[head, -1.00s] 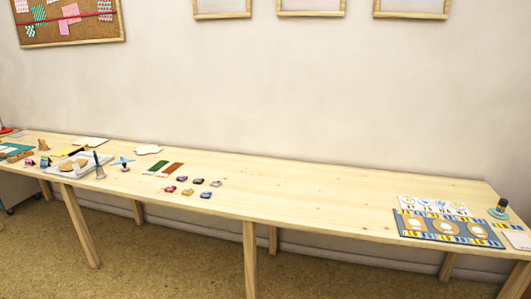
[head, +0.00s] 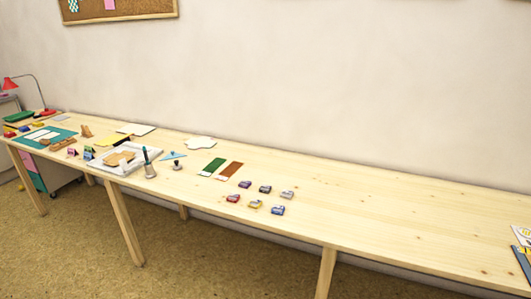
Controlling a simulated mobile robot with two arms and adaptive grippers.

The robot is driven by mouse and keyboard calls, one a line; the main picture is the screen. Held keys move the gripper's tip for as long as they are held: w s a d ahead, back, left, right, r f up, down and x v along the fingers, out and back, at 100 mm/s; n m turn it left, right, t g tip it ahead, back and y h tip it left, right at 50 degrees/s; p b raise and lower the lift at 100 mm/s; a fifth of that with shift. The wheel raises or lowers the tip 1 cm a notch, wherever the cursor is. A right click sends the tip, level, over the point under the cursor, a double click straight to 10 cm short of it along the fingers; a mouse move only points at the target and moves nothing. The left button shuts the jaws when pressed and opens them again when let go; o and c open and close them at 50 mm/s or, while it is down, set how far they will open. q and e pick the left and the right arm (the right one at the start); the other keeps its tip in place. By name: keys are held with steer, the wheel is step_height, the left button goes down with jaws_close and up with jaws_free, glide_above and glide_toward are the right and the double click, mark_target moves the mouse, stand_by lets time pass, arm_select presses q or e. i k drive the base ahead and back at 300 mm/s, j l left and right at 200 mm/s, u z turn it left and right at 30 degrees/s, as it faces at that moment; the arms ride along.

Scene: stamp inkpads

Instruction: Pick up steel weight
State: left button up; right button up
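I cannot make out for sure which thing is the steel weight. A small grey bell-shaped piece with a tall dark teal handle (head: 150,168) stands upright near the table's front edge, left of centre in the head view. A small dark knobbed piece (head: 177,165) stands just right of it. Either is too small to identify surely. Neither of my grippers is in view, and nothing here is being touched by them.
Several small inkpads (head: 254,204) lie in two rows near the middle.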

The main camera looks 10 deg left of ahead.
mark_target(177, 167)
steer(key=j+u, duration=0.25)
steer(key=j, duration=0.4)
steer(key=j+u, duration=0.3)
steer(key=j, duration=0.4)
steer(key=i+l, duration=0.25)
steer(key=i, duration=0.15)
steer(key=i+l+z, duration=0.1)
steer(key=i+l, duration=0.45)
steer(key=i, duration=0.25)
steer(key=z, duration=0.05)
